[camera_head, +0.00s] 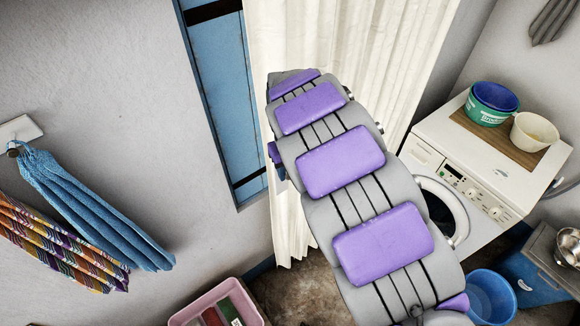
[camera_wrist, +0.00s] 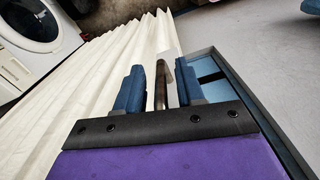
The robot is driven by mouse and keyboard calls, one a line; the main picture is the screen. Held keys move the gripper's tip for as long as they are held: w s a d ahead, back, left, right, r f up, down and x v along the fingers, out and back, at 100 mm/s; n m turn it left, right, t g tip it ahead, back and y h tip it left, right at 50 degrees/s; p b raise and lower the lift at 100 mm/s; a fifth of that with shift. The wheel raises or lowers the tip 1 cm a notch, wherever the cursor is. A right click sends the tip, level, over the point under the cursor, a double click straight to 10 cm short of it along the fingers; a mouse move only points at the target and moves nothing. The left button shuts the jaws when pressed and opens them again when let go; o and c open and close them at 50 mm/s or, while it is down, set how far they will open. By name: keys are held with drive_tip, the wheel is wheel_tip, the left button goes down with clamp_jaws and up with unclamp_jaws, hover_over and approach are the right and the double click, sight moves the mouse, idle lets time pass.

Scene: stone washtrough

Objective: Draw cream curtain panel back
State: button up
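The cream curtain panel (camera_head: 350,40) hangs in pleats beside the blue window or door frame (camera_head: 222,90), partly covered by my arm. In the wrist view the curtain (camera_wrist: 100,75) fills the left side, its edge close to the fingers. My gripper (camera_wrist: 160,88) has two blue fingers spread apart. A dark brown rod-like piece shows between them; I cannot tell what it belongs to. A pale strip shows by the right finger, and I see no cloth clearly pinched. In the head view my arm hides most of the gripper.
A white washing machine (camera_head: 480,165) stands at right with a green-and-blue tub (camera_head: 492,103) and a cream bowl (camera_head: 535,132) on top. A blue bucket (camera_head: 490,296) and a pink crate (camera_head: 218,305) are low in front. Blue cloth (camera_head: 90,210) hangs on the left wall.

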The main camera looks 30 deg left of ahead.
drive_tip(key=shift+a, duration=0.15)
clamp_jaws()
idle(0.5)
